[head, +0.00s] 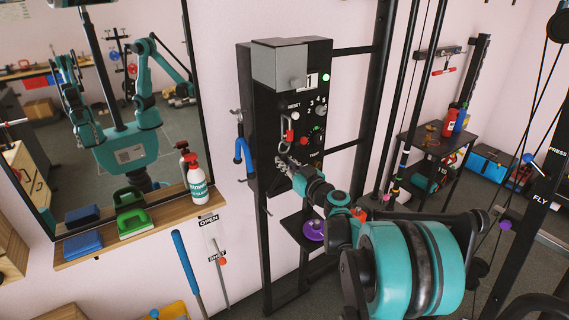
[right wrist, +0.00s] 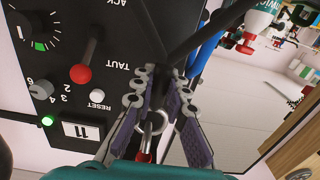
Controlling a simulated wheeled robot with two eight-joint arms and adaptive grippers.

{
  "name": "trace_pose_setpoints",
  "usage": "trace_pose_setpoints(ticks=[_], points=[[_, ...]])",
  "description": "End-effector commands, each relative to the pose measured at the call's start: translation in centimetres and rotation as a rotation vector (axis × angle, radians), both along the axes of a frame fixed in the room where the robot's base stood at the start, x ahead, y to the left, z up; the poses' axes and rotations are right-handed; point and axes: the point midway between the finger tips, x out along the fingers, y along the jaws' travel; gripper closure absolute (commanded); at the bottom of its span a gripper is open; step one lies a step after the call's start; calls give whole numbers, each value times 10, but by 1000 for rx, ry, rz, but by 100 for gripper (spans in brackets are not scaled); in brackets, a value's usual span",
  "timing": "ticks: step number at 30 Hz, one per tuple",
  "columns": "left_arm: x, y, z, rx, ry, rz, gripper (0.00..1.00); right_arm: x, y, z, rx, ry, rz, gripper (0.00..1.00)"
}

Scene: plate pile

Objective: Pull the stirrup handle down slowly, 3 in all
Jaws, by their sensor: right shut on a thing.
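The stirrup handle (right wrist: 176,52) shows in the right wrist view as dark straps spreading in a V from a metal ring by a red clip. In the head view the red clip (head: 289,131) hangs on the front of a black wall unit (head: 262,105), and my gripper hides most of the handle below it. My right gripper (head: 287,170) is at the handle, just under the clip. In the right wrist view its purple-padded fingers (right wrist: 160,112) are closed around the handle's upper part near the ring. My left gripper is not directly in view.
A shelf (head: 160,227) with a spray bottle (head: 196,181) juts out at left. A purple disc (head: 313,230) sits below.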

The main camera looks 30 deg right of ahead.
Motion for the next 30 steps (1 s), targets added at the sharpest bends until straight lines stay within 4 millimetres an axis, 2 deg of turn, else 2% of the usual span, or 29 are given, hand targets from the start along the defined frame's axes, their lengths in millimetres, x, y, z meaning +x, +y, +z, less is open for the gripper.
trace_pose_setpoints(ticks=[5, 14, 20, 29, 30], points=[[0, 0, 12, 0, 0, 0, 54, 0, 0, 14, -2, 1, 0, 100], [0, 0, 10, 0, 0, 0, 54, 0, 0, 13, -2, 1, 0, 100], [0, 0, 19, 0, 0, 0, 54, 0, 0, 24, -2, 1, 0, 100], [0, 0, 17, 0, 0, 0, 54, 0, 0, 22, -2, 1, 0, 100], [0, 0, 17, 0, 0, 0, 54, 0, 0, 22, -2, 1, 0, 82]])
